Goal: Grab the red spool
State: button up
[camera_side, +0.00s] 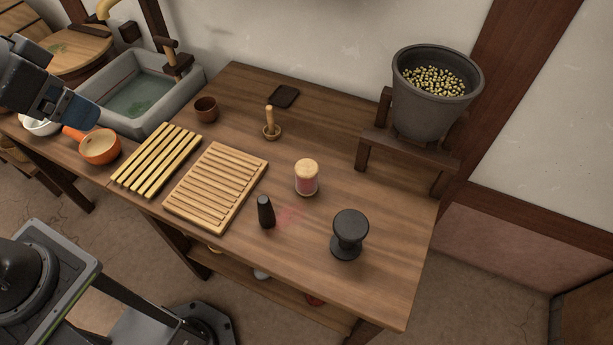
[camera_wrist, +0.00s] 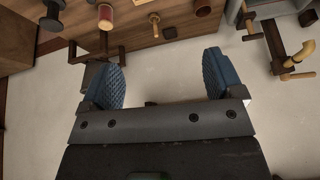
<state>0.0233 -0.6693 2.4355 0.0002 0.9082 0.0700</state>
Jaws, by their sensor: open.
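The red spool (camera_side: 306,183) stands upright on the wooden table (camera_side: 370,275), right of the slatted boards. It has a pale wooden top and pinkish-red winding. My gripper (camera_side: 78,112) is at the far left of the side view, well away from the spool. In the wrist view my gripper (camera_wrist: 166,55) has its two blue ridged fingers wide apart with nothing between them.
A black waisted object (camera_side: 349,235) and a dark tapered piece (camera_side: 265,212) stand near the spool. Slatted boards (camera_side: 216,186), an orange pan (camera_side: 100,147) and a sink (camera_side: 140,98) lie left; a bucket (camera_side: 430,110) sits right.

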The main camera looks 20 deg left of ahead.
jog(key=w+d+m+g, duration=0.2)
jog(key=w+d+m, duration=0.35)
jog(key=w, duration=0.55)
jog(key=m+g, duration=0.3)
jog(key=m, duration=1.1)
send_over(306, 167)
notch_tip(306, 167, down, 18)
jog(key=shift+m, duration=0.25)
notch_tip(306, 167, down, 8)
jog(key=shift+f, duration=3.25)
jog(key=shift+c, duration=0.5)
jog(key=c, duration=0.9)
